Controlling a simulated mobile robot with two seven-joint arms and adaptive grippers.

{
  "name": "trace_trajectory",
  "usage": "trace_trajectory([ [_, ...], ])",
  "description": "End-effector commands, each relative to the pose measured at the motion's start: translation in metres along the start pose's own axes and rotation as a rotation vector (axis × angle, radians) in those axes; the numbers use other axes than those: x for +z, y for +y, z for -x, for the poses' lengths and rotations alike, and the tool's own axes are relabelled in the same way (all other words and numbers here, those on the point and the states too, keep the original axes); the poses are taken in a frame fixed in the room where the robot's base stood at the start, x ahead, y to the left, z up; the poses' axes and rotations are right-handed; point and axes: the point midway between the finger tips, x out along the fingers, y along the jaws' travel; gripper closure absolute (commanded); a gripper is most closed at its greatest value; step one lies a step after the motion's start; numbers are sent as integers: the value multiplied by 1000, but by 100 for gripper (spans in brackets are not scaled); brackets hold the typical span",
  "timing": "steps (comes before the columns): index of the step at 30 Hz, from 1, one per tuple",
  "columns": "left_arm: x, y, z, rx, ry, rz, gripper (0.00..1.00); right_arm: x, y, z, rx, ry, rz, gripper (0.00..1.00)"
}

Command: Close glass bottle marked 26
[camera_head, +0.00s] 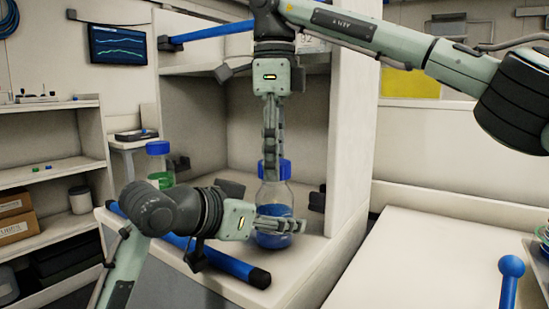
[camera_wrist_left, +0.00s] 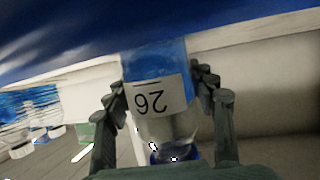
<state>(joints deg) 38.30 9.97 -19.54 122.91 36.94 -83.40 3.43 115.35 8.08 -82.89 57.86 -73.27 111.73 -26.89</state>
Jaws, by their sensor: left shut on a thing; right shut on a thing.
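The glass bottle marked 26 (camera_head: 270,200) stands upright with blue liquid in its lower part. The left wrist view shows the bottle upside down, with its white 26 label (camera_wrist_left: 155,98). My left gripper (camera_head: 292,225) is shut around the bottle's body, and its fingers (camera_wrist_left: 160,110) flank the bottle in the left wrist view. The blue cap (camera_head: 284,170) sits at the bottle's mouth. My right gripper (camera_head: 271,155) points straight down from above and is shut on the cap. I cannot tell whether the cap is screwed tight.
The bottle stands in an open white cabinet (camera_head: 345,130). Another blue-capped bottle with green contents (camera_head: 160,180) stands to the left. A blue bar handle (camera_head: 235,265) runs along the cabinet's front. A white counter (camera_head: 430,240) at right is mostly clear.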

Motion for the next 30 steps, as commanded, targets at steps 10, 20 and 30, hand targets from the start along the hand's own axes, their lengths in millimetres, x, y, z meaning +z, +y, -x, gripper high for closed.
trace_trajectory([
  [10,0,0,0,0,0,0,100,0,-1,0,-2,0,-883,90],
  [20,0,0,0,0,0,-1,100,-1,-1,-1,-2,1,-1726,90],
  [30,0,0,0,0,0,0,100,-1,-1,-1,-2,-1,-2184,90],
])
